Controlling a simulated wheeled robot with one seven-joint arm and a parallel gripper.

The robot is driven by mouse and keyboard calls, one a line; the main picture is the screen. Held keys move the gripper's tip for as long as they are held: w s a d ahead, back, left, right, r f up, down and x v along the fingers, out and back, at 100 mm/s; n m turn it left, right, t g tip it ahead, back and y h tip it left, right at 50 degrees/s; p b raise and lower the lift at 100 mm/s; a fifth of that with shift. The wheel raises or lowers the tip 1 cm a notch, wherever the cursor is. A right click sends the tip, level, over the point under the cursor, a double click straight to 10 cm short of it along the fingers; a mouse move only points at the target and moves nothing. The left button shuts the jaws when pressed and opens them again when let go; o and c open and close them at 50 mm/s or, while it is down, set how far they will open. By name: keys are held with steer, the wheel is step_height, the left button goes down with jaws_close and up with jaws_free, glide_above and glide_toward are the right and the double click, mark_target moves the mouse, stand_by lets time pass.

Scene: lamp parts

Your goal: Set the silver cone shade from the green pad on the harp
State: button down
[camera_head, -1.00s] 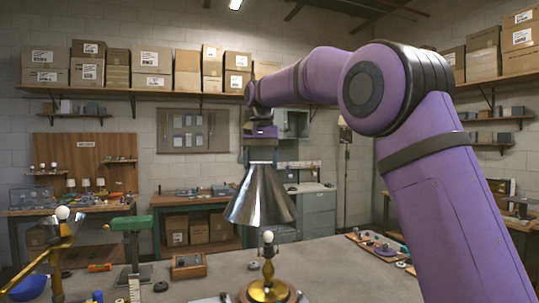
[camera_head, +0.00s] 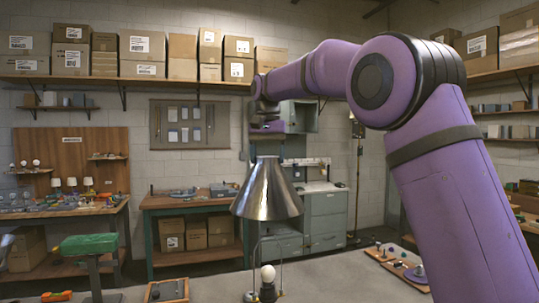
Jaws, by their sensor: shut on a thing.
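The silver cone shade (camera_head: 267,195) hangs upright, wide end down, below my gripper (camera_head: 265,137), which is shut on its narrow top. The fingertips are small and partly hidden in this view. Below the shade is a lamp with a white bulb (camera_head: 268,273) and a thin wire harp (camera_head: 257,258). The harp's wires rise beside the bulb toward the shade. The harp's top is hidden, so I cannot tell whether the shade touches it. The lamp's base is cut off by the bottom edge. A green pad (camera_head: 88,244) tops a stand at the lower left, with nothing on it.
A small wooden tray (camera_head: 167,291) lies left of the lamp. A board with small parts (camera_head: 398,264) lies on the right of the grey table (camera_head: 335,277). A workbench (camera_head: 190,201) and grey cabinets (camera_head: 326,217) stand behind. Cartons fill the high shelf.

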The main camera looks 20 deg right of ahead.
steer(key=shift+w+d+f, duration=0.1)
steer(key=shift+w+f, duration=0.05)
steer(key=shift+f, duration=1.1)
steer(key=shift+w+d+f, duration=0.1)
steer(key=shift+w+f, duration=0.05)
steer(key=shift+f, duration=1.15)
steer(key=shift+f, duration=2.05)
steer(key=shift+f, duration=2.05)
steer(key=shift+f, duration=1.85)
